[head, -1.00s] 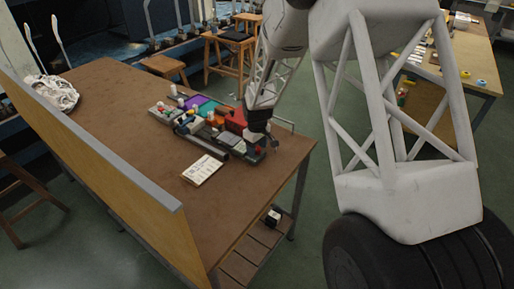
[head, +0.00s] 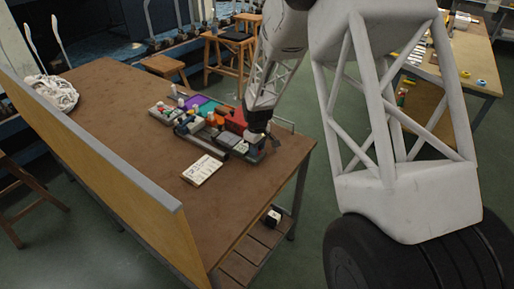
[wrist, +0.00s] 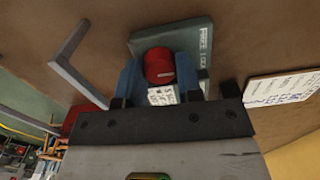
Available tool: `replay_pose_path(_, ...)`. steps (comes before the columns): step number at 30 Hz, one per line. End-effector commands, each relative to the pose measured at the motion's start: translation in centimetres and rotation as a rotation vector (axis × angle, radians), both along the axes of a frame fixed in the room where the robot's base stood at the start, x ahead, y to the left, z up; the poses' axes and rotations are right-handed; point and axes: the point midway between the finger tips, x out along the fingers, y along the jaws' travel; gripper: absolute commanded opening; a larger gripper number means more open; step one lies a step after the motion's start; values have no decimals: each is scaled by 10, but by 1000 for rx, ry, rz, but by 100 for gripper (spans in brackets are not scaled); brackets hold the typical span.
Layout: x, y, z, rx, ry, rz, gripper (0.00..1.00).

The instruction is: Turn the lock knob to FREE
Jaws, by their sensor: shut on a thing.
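The lock knob (wrist: 159,66) is a red round cap in the wrist view. It stands on a grey-green plate (wrist: 199,42) lettered FREE and LOCK along one edge. My gripper (wrist: 160,77) has its two blue-grey fingers on either side of the knob and is shut on it. A small white lettered block (wrist: 163,95) shows between the fingers, close to the palm. The knob's pointer and exact setting cannot be made out. In the head view my gripper (head: 265,137) is at the near right end of the machine (head: 212,122), and the knob is too small to read.
A printed card (head: 202,170) lies on the brown table (head: 130,130) beside the machine; a grey bent bar (wrist: 75,55) rises left of the plate in the wrist view. A white tangled bundle (head: 58,93) lies at the far left. The table's middle is clear.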

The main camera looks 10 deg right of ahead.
Motion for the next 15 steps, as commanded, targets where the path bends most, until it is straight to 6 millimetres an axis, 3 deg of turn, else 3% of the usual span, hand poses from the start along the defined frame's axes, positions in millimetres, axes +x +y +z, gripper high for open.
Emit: replay_pose_path(15,0,0,0,0,0,312,10)
